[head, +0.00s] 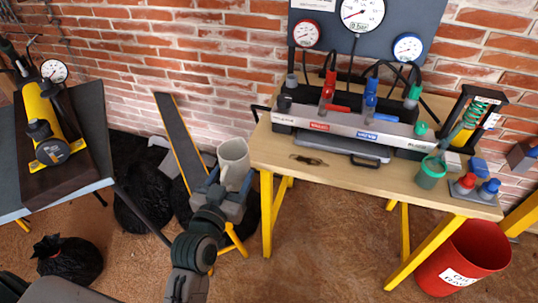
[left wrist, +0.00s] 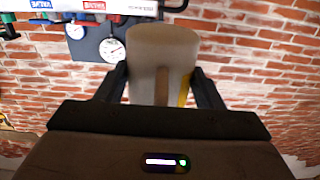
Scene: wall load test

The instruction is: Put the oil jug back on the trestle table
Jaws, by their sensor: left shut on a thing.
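The oil jug (head: 233,158) is a pale grey, upright jug with a side handle. My left gripper (head: 228,186) is shut on it and holds it just left of the trestle table (head: 385,190). In the left wrist view the jug (left wrist: 162,50) stands between the two dark fingers of the gripper (left wrist: 160,88). The table has a light wooden top and yellow legs; a bare strip shows along its front left. I cannot tell whether the jug is clear of the table's edge. My right gripper is not in view.
A red bucket (head: 465,258) is below right. Another table (head: 85,170) with a yellow pump and black bags (head: 70,258) are left.

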